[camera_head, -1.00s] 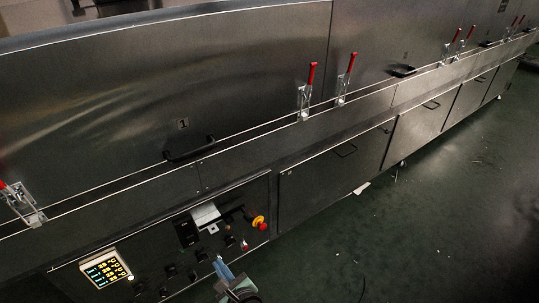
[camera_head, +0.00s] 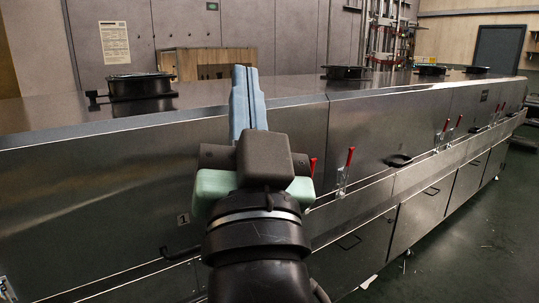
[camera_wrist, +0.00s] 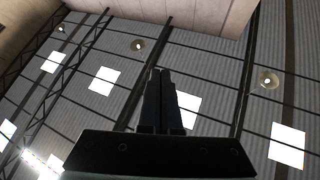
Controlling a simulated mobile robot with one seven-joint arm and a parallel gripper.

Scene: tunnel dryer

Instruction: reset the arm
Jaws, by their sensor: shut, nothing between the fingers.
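My gripper (camera_head: 246,78) stands raised in the middle of the head view, its pale blue fingers pointing up, closed together and empty. It shows in front of the steel tunnel dryer (camera_head: 400,130), and nothing touches its fingertips. In the wrist view my gripper (camera_wrist: 160,75) is dark, its fingers close together against the ceiling (camera_wrist: 215,65), with lamps and bright skylights. My arm and gripper hide part of the dryer's front.
Red-handled clamps (camera_head: 345,170) and black handles (camera_head: 398,161) line the dryer's front. Round black fittings (camera_head: 139,86) sit on its top. Dark green floor (camera_head: 450,250) lies open at the right. A wooden box (camera_head: 208,63) stands behind the dryer.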

